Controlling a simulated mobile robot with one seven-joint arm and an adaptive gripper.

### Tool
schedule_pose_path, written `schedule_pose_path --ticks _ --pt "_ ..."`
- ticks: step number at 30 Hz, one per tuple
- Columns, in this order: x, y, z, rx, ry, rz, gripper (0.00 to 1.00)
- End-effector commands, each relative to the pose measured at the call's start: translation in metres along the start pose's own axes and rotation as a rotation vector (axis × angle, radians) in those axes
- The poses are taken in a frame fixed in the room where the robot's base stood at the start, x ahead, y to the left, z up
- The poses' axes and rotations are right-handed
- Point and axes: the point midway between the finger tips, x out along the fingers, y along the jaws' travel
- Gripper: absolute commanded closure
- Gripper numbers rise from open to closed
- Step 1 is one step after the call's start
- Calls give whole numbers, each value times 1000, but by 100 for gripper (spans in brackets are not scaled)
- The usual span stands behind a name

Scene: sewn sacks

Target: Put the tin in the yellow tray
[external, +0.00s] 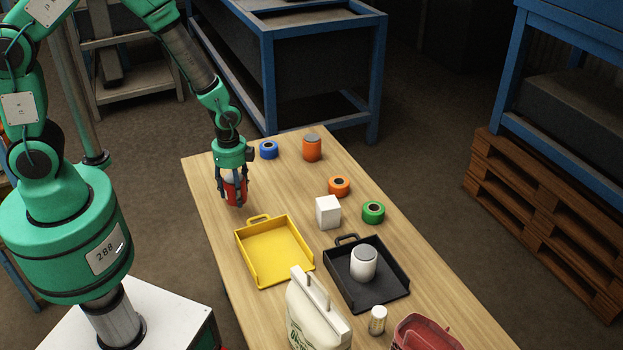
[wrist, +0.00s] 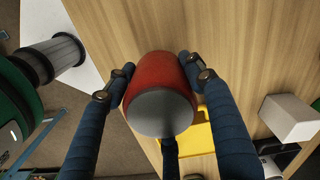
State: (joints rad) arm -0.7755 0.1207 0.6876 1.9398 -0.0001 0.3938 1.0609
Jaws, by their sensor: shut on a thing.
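A red tin (external: 235,189) with a grey top stands near the left edge of the table. My gripper (external: 232,192) is around it from above, with its fingers shut on its sides. In the wrist view the red tin (wrist: 160,95) sits between the blue fingers of my gripper (wrist: 158,82). I cannot tell whether the tin touches the table or is slightly raised. The yellow tray (external: 273,252) lies just in front of the tin in the external view and is empty. A part of the yellow tray (wrist: 200,137) shows behind the fingers in the wrist view.
A black tray (external: 372,292) holding a white tin (external: 364,262) lies right of the yellow tray. A white box (external: 328,212), several tape rolls and an orange tin (external: 312,148) stand farther back. A white sack (external: 316,312) stands close in front of the yellow tray.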

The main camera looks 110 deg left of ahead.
Motion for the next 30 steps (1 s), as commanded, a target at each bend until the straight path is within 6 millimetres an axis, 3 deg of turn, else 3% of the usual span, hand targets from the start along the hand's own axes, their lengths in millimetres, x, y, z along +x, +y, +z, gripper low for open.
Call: schedule_pose_path --ticks 8,21,30 --pt "-10 4 -38 9 2 -2 88" --pt "-39 36 -146 22 2 -1 88" --pt "-54 60 -193 23 2 0 88"
